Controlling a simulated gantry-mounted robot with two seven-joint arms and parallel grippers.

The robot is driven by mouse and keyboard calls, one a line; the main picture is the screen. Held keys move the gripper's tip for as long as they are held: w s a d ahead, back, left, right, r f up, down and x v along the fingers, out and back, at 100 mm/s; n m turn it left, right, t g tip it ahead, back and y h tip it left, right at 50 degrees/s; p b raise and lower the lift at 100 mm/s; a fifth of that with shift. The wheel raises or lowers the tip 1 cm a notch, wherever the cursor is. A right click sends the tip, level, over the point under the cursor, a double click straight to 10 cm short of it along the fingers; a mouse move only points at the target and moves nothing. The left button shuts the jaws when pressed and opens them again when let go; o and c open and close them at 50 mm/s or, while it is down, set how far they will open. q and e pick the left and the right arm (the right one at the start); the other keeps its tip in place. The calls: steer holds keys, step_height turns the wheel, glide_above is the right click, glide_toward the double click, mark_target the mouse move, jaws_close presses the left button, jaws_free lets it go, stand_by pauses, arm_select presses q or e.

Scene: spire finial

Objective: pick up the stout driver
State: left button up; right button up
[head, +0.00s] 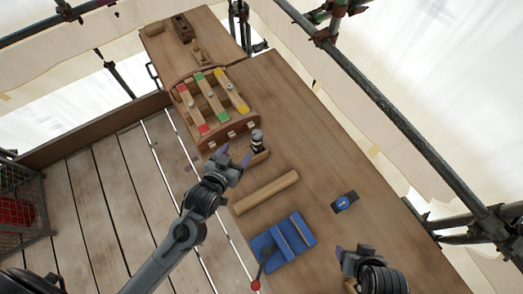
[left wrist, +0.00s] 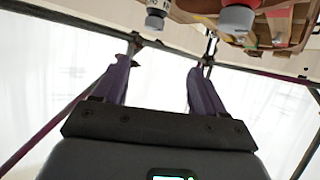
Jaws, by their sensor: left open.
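My left gripper (head: 234,154) is at the table's near edge, its purple fingers spread. In the left wrist view the gap between the fingers (left wrist: 163,65) is empty. A short dark and pale upright piece (head: 257,141) stands just beyond the fingers, apart from them. I cannot tell surely whether it is the stout driver. In the left wrist view, a pale cylinder with a dark marked band (left wrist: 155,14) and a grey-ended piece with a red part (left wrist: 237,18) show at the top, beyond the fingertips. My right gripper (head: 354,250) is at the lower right; its jaw gap is unclear.
A wooden rack (head: 208,143) holds bars with red, green and yellow ends. A wooden bar (head: 265,192), a blue tray (head: 283,243) with a red-knobbed rod and a dark blue-faced block (head: 345,201) lie nearer. Scaffold poles (head: 385,105) border the table; its right side is clear.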

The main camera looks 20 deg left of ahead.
mark_target(255, 144)
arm_select(q)
steer(key=w+f+t+b, duration=0.1)
steer(key=w+f+b, duration=0.1)
steer(key=f+b, duration=0.2)
steer(key=w+d+f+t+b, duration=0.1)
steer(key=w+f+t+b, duration=0.1)
steer(key=f+b, duration=0.2)
steer(key=w+d+f+t+b, duration=0.1)
steer(key=w+f+t+b, duration=0.1)
steer(key=b, duration=0.4)
steer(key=shift+w+f, duration=0.25)
steer(key=shift+f, duration=0.3)
steer(key=shift+w+f, duration=0.2)
steer(key=shift+f, duration=0.35)
arm_select(e)
step_height(255, 144, down, 17)
steer(key=shift+d+f, duration=0.15)
arm_select(q)
steer(key=shift+w+d+b, duration=0.1)
steer(key=shift+w+b, duration=0.3)
steer(key=shift+w, duration=0.15)
arm_select(e)
steer(key=shift+f, duration=0.2)
arm_select(q)
steer(key=shift+w, duration=1)
steer(key=shift+w+r, duration=0.15)
steer(key=shift+w, duration=2.2)
arm_select(e)
steer(key=shift+f, duration=0.15)
